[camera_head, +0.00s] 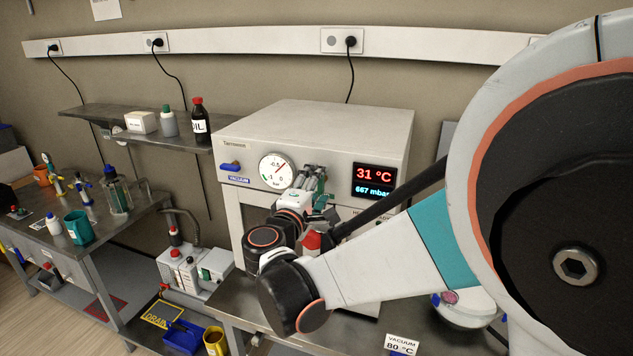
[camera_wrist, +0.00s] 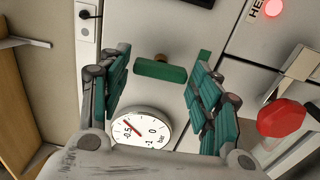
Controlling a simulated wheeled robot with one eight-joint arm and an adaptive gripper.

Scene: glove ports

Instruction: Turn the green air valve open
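The green air valve (camera_wrist: 160,71) is a short green bar handle on a brass-coloured stem, on the pale front panel of the vacuum oven (camera_head: 310,122). In the wrist view my gripper (camera_wrist: 160,57) is open, with one teal-padded finger on each side of the handle and gaps between pads and handle. How far the fingertips are from the panel is hard to judge. In the head view my gripper (camera_head: 314,180) is at the oven front between gauge and display, and it largely hides the valve.
The round pressure gauge (camera_head: 276,171) is left of my gripper, with a blue vacuum valve (camera_head: 230,167) farther left. The red display (camera_head: 374,180) is to the right. A red knob (camera_wrist: 283,118) shows in the wrist view. A pump (camera_head: 194,270) stands at lower left.

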